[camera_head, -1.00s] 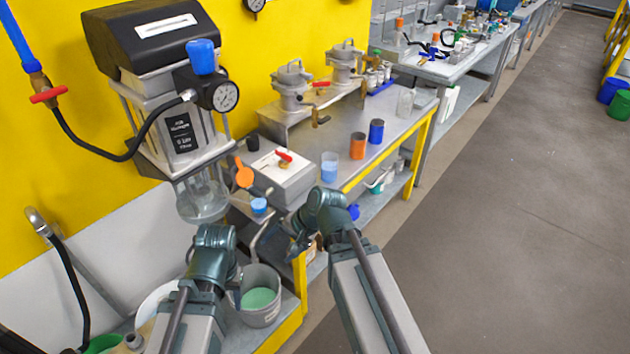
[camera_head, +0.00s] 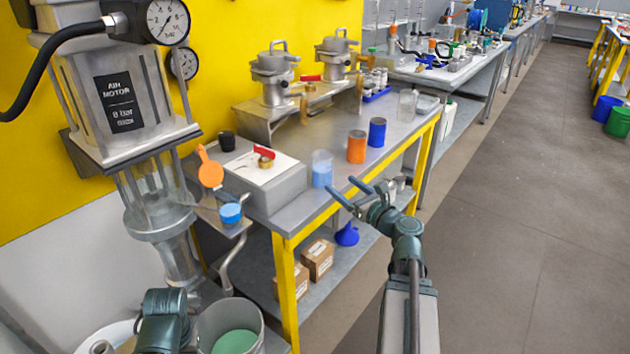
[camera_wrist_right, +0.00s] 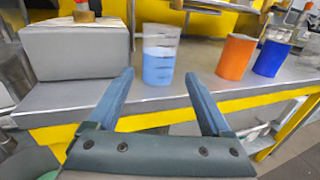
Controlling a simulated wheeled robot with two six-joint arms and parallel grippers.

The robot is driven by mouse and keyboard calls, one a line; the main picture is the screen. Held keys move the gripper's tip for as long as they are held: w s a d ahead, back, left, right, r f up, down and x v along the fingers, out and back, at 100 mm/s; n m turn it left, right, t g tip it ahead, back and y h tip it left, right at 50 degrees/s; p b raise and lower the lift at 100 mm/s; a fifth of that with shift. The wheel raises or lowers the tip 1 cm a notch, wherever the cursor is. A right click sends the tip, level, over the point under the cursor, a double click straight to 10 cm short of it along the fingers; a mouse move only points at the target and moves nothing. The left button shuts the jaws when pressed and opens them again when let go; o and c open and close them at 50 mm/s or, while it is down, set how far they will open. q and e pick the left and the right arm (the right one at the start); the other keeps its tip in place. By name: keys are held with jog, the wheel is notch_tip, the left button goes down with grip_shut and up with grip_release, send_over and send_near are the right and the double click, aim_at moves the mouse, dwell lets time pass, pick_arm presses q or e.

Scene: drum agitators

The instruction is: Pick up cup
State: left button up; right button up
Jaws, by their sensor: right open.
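A clear cup with blue liquid (camera_head: 322,170) stands upright near the front edge of the workbench. In the right wrist view the same cup (camera_wrist_right: 160,57) stands beyond my fingers, between their tips in the picture. My right gripper (camera_head: 342,186) is open and empty, pointing at the bench edge just right of the cup in the head view. Its two fingers (camera_wrist_right: 159,76) are spread wide and appear apart from the cup. Part of my left arm shows at the bottom left of the head view; its fingers do not show.
On the workbench (camera_head: 330,215), a grey box (camera_head: 262,188) stands left of the cup. An orange cup (camera_head: 356,147) and a blue cup (camera_head: 377,132) stand to its right. A blue funnel (camera_head: 347,234) and boxes (camera_head: 317,258) are on the lower shelf.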

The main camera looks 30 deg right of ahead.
aim_at(330, 174)
jog(key=w, duration=0.7)
jog(key=shift+w+a, duration=0.2)
jog(key=shift+w, duration=0.05)
jog(key=shift+w+a+r, duration=0.1)
jog(key=shift+w+a, duration=0.1)
jog(key=shift+w, duration=1.4)
jog(key=shift+w+a+r, duration=0.1)
jog(key=shift+w+a, duration=0.1)
jog(key=shift+w, duration=1.35)
jog(key=c, duration=1.2)
jog(key=shift+r+p, duration=0.15)
jog(key=shift+p, duration=0.2)
notch_tip(330, 174, up, 10)
jog(key=p, duration=0.9)
jog(key=shift+f+p, duration=0.2)
jog(key=shift+p, duration=0.1)
